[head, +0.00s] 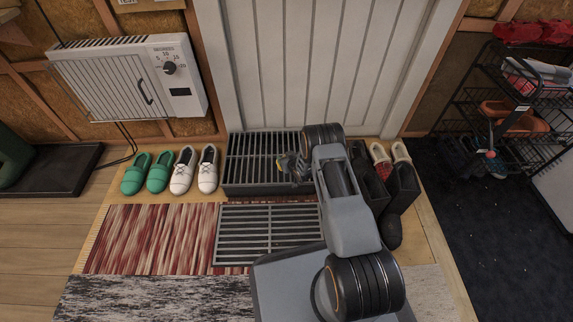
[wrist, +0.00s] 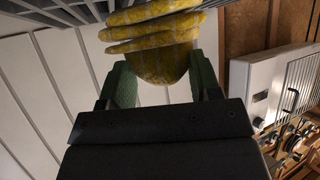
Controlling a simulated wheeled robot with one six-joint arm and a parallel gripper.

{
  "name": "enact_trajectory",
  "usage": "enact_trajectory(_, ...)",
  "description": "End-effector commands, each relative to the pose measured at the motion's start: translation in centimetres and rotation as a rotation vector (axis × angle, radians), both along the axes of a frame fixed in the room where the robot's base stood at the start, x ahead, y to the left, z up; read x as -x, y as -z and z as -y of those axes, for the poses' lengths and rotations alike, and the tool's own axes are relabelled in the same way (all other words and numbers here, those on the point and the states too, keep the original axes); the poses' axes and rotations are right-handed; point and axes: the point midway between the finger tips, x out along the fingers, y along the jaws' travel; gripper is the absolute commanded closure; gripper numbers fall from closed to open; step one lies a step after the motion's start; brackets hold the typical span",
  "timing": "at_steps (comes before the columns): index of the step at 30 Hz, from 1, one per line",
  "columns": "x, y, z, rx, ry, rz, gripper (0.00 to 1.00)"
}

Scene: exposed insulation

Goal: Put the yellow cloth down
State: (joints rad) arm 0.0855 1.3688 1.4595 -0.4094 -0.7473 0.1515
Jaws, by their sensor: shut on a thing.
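The yellow cloth (wrist: 158,40) is a bunched, folded piece with a faint pattern, at the top middle of the wrist view. My gripper (wrist: 164,84) has its two green fingers on either side of the cloth and is shut on it. In the head view my gripper (head: 293,167) is over the dark slatted grate box (head: 243,165) before the door. The cloth is mostly hidden there, with only a small yellowish patch showing. I cannot tell whether the cloth touches the grate.
Green shoes (head: 158,173) and white shoes (head: 207,168) stand left of the grate box. Dark boots (head: 402,187) stand to its right. A flat metal grate (head: 268,235) lies on a red striped rug (head: 150,240). A white heater (head: 130,78) hangs on the wall; a wire rack (head: 475,115) stands right.

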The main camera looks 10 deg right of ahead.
Motion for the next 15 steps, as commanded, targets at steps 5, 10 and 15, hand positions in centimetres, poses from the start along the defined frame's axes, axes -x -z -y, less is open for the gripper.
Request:
enact_trajectory(5, 0.0, 2.8, 0.0, -0.001, 0.000, -0.001, 0.76)
enact_trajectory(10, -0.1, 3.2, 0.0, 0.000, 0.000, 0.001, 0.76)
enact_trajectory(15, 0.0, 3.2, 0.0, 0.000, 0.000, 0.000, 0.76)
